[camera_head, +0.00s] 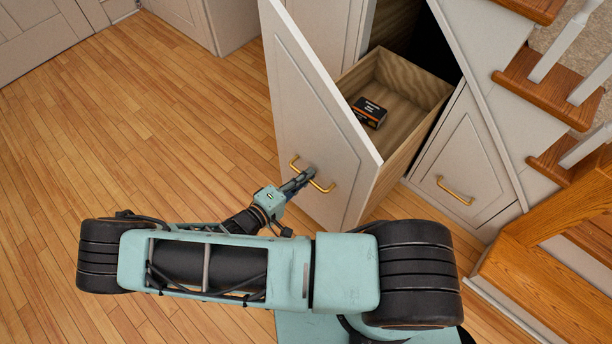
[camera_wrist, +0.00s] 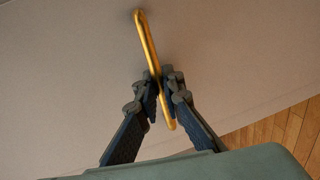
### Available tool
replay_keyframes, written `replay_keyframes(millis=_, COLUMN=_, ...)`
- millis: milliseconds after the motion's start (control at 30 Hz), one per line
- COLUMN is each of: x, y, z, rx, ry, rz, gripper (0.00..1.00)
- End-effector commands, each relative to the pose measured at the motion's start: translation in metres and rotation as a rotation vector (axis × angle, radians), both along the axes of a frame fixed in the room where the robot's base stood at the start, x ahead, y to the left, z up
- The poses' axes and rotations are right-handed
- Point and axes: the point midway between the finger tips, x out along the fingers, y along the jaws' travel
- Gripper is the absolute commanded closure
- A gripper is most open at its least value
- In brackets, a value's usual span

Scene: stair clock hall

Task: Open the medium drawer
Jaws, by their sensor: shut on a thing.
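The medium drawer (camera_head: 300,130) is a tall off-white panelled front with a slanted top edge, under the stairs. It stands pulled out from the cabinet, and its wooden box (camera_head: 409,93) shows behind the front. A small black and orange box (camera_head: 369,112) lies inside. My gripper (camera_head: 307,174) is at the brass handle (camera_head: 326,188) on the drawer front. In the wrist view my gripper (camera_wrist: 158,92) has its two fingers closed around the brass handle (camera_wrist: 147,45), one on each side. The fingers hide part of the handle.
A smaller closed drawer (camera_head: 462,160) with a brass handle (camera_head: 454,191) is to the right. The wooden stairs (camera_head: 560,270) are at the far right. The plank floor (camera_head: 130,130) to the left is clear.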

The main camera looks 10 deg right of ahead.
Motion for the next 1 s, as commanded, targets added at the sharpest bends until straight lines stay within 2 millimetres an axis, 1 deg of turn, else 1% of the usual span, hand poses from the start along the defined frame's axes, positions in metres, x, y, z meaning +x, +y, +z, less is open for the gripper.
replay_keyframes(millis=33, x=0.0017, y=0.0025, z=0.0001, rx=0.002, ry=-0.001, rz=0.006, gripper=1.00)
replay_keyframes(millis=467, x=0.0020, y=0.0028, z=0.0001, rx=0.004, ry=-0.001, rz=0.005, gripper=1.00)
replay_keyframes(millis=500, x=0.0020, y=0.0028, z=0.0001, rx=0.004, ry=-0.001, rz=0.005, gripper=0.91)
replay_keyframes(millis=633, x=0.0015, y=0.0022, z=0.0002, rx=0.003, ry=-0.002, rz=0.004, gripper=0.76)
replay_keyframes(millis=667, x=0.0014, y=0.0020, z=0.0001, rx=0.002, ry=-0.001, rz=0.004, gripper=0.75)
replay_keyframes(millis=900, x=0.0007, y=0.0009, z=0.0003, rx=0.001, ry=-0.001, rz=0.002, gripper=0.75)
replay_keyframes(millis=1000, x=0.0008, y=0.0012, z=0.0036, rx=0.001, ry=-0.001, rz=0.002, gripper=0.75)
